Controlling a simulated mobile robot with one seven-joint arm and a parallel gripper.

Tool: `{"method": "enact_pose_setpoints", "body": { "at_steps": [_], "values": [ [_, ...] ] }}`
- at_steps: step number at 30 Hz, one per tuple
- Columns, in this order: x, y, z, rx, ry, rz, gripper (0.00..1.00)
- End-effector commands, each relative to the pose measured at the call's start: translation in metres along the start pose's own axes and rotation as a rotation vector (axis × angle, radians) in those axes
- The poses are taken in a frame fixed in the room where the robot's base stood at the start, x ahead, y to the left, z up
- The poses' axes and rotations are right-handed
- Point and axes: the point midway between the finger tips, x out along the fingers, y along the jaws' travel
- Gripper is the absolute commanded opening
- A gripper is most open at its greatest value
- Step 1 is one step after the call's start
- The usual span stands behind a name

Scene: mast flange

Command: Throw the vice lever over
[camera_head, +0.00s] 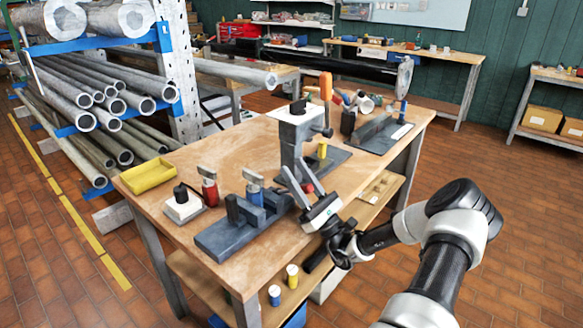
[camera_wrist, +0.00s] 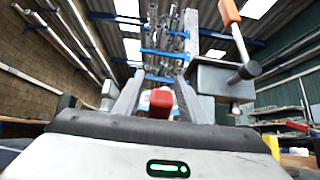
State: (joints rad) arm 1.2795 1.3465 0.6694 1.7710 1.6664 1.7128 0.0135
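A grey vice (camera_head: 245,228) lies on the front of the wooden workbench (camera_head: 225,150). A red knob (camera_head: 308,187) shows close to my gripper, right of the vice; what it is fixed to is mostly hidden, so I cannot tell whether it is the vice lever's end. My gripper (camera_head: 293,172) is open, its two fingers pointing up and left over the bench edge. In the wrist view the red knob (camera_wrist: 160,103) appears between the open fingers (camera_wrist: 153,95), with gaps at both sides. An orange-handled lever (camera_head: 326,87) stands upright on a grey press (camera_head: 293,128) behind.
The press column stands close behind my fingers. A second dark fixture (camera_head: 375,135) sits at the bench's right end. A pipe rack fills the left.

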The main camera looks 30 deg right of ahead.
Motion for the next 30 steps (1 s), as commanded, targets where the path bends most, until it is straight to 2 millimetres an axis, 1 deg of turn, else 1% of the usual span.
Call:
{"method": "enact_pose_setpoints", "body": {
  "at_steps": [1, 6, 9, 13, 19, 30],
  "values": [
    [-0.006, -0.002, 0.011, -0.003, 0.001, -0.003, 0.38],
    [-0.034, -0.002, 0.039, -0.005, 0.001, -0.002, 0.38],
    [-0.049, -0.001, 0.054, -0.004, 0.001, -0.002, 0.38],
    [-0.064, -0.001, 0.069, -0.002, 0.0, -0.001, 0.38],
    [-0.075, 0.0, 0.08, -0.002, -0.001, 0.001, 0.38],
    [-0.076, 0.0, 0.081, -0.002, -0.001, 0.001, 0.38]
  ]
}}
